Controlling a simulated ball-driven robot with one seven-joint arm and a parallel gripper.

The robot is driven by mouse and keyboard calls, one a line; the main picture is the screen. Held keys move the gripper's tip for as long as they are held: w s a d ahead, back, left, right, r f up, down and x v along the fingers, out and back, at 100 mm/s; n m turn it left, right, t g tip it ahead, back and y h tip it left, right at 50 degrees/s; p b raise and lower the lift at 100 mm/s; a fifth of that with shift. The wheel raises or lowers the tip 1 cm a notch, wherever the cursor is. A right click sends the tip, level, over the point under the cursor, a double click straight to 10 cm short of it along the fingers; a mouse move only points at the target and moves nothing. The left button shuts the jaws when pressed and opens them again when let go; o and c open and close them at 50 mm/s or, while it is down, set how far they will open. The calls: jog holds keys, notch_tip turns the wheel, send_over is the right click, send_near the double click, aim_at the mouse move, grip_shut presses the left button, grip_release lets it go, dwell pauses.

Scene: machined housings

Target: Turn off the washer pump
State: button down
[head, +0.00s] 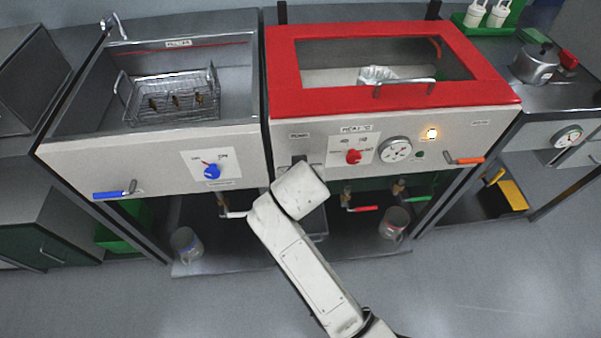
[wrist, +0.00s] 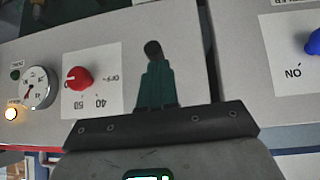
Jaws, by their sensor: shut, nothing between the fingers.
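The left unit has an open metal basin (head: 228,60) and a blue knob (head: 212,171) on a white plate. The knob is cut off at the right edge of the wrist view (wrist: 314,42), beside an upside-down ON mark. A red mark lies up-left of the knob in the head view. The unit with the red lid (head: 285,75) has a red knob (head: 354,157), also in the wrist view (wrist: 79,78). My gripper (wrist: 153,48) is shut and empty, in front of the panel between these knobs.
A wire basket (head: 172,92) holding small parts sits in the basin. A lit amber lamp (head: 432,134) and a round gauge (head: 395,150) are on the right panel. Blue (head: 113,195), red (head: 361,209) and orange (head: 469,161) handles stick out. The floor in front is clear.

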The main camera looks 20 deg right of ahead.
jog(key=f+t+b, duration=0.1)
jog(key=b, duration=0.1)
jog(key=f+t+h+b, duration=0.1)
jog(key=b, duration=0.2)
jog(key=shift+s+t+b, duration=0.25)
jog(key=shift+t+b, duration=0.1)
jog(key=shift+t, duration=0.05)
jog(key=shift+w+d+r, duration=0.2)
jog(key=shift+w+r, duration=0.15)
jog(key=shift+w, duration=0.3)
